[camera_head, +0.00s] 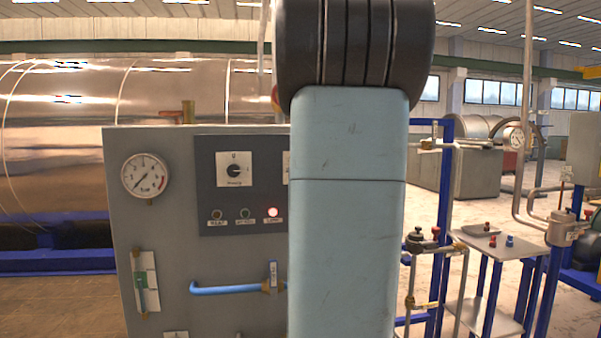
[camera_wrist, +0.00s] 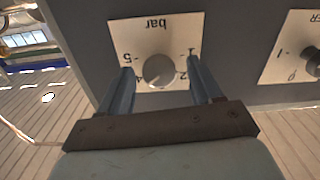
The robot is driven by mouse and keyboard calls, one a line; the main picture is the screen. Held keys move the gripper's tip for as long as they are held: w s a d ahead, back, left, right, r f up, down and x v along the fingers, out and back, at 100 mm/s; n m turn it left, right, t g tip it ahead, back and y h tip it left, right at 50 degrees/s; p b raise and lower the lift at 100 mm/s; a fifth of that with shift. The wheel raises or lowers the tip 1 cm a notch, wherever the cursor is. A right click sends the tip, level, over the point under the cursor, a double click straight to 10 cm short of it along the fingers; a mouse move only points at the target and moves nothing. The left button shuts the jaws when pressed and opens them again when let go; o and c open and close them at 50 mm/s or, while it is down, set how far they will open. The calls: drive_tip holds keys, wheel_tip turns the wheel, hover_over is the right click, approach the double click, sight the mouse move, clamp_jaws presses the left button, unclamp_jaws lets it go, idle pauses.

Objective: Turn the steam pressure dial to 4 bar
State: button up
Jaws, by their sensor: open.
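The pressure dial is a round grey knob (camera_wrist: 158,71) on a cream plate (camera_wrist: 180,26) marked "bar", upside down in the wrist view. Numerals around it include 1, 2 and 5; others are partly covered by my fingers. Which numeral the knob points to is unclear. My gripper (camera_wrist: 160,64) is open, with one finger to the left and one to the right of the knob. A gap shows between the knob and each finger. In the head view my arm hides the gripper and most of the panel's right part.
A second knob (camera_wrist: 313,64) on its own plate is at the right in the wrist view. Blue-framed stands are at the right.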

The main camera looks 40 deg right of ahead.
drive_tip(key=v, duration=1.1)
drive_tip(key=shift+w+a+f, duration=0.1)
drive_tip(key=shift+a, duration=0.05)
drive_tip(key=s+a+f+n+g+y, duration=0.1)
drive_tip(key=a+f+g+y, duration=0.2)
drive_tip(key=a, duration=0.6)
drive_tip(key=s+a+f+n+g+y, duration=0.15)
drive_tip(key=a+f, duration=0.25)
drive_tip(key=a, duration=0.5)
drive_tip(key=s+a+f+n+g+y, duration=0.1)
drive_tip(key=s+a+f+g+y, duration=0.1)
drive_tip(key=s+a, duration=0.4)
drive_tip(key=s+a+f+n+g+y, duration=0.1)
drive_tip(key=s+a+f+g+y, duration=0.1)
drive_tip(key=s+a, duration=0.4)
drive_tip(key=a+f+g, duration=0.1)
drive_tip(key=a+f, duration=0.1)
drive_tip(key=a, duration=0.1)
drive_tip(key=shift+n+y, duration=0.35)
drive_tip(key=shift+s, duration=0.15)
